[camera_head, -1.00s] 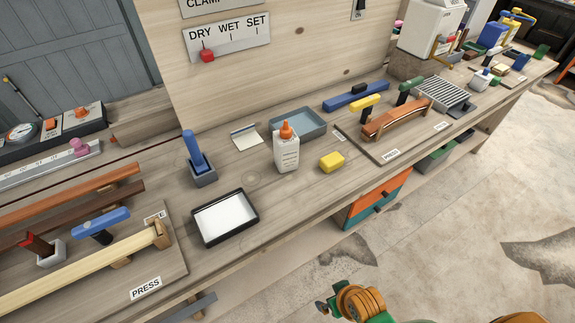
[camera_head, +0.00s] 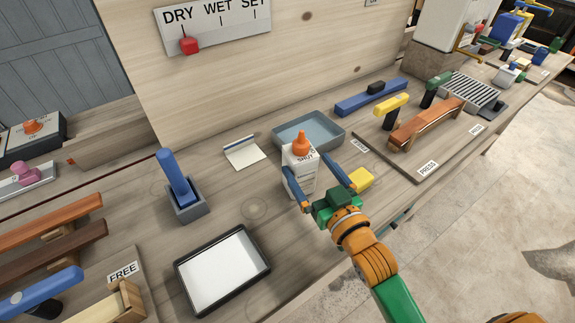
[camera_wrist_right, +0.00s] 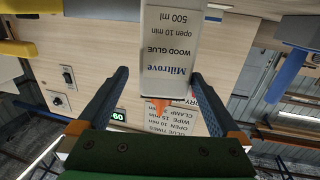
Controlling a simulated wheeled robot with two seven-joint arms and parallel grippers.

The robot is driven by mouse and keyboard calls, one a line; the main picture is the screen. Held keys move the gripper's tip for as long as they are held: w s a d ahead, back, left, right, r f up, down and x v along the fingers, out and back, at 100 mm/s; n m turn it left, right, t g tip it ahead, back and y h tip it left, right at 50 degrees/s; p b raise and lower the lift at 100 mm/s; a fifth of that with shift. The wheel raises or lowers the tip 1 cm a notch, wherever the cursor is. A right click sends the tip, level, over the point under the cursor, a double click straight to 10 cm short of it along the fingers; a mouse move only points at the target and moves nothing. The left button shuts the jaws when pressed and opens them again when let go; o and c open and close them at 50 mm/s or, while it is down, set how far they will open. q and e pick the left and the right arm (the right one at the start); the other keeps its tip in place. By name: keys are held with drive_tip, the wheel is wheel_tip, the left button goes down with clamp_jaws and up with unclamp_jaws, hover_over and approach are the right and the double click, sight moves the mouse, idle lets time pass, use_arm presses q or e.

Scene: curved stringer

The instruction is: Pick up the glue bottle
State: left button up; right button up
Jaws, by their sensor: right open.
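The glue bottle (camera_head: 300,172) is white with an orange cap and stands upright on the workbench in the head view. In the right wrist view the bottle (camera_wrist_right: 170,50) appears upside down, its label reading "WOOD GLUE", with its orange tip (camera_wrist_right: 160,104) toward the gripper. My right gripper (camera_head: 322,180) is open, with its two blue fingers on either side of the bottle. In the right wrist view the fingers (camera_wrist_right: 158,88) also flank the bottle, with a visible gap on each side. My left gripper is not in view.
A yellow block (camera_head: 360,179) sits just right of the gripper. A grey-blue tray (camera_head: 335,137) stands behind the bottle, and a black-rimmed white tray (camera_head: 262,258) lies in front. A blue-handled tool in a holder (camera_head: 187,209) stands to the left.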

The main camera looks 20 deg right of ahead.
drive_tip(key=shift+r, duration=0.2)
drive_tip(key=w, duration=0.2)
drive_tip(key=w+a, duration=0.1)
drive_tip(key=w, duration=0.1)
drive_tip(key=w+p, duration=0.1)
drive_tip(key=w, duration=0.1)
drive_tip(key=shift+w+a+r, duration=0.1)
drive_tip(key=shift+w+a, duration=0.25)
drive_tip(key=shift+s, duration=0.1)
drive_tip(key=shift+c, duration=0.9)
clamp_jaws()
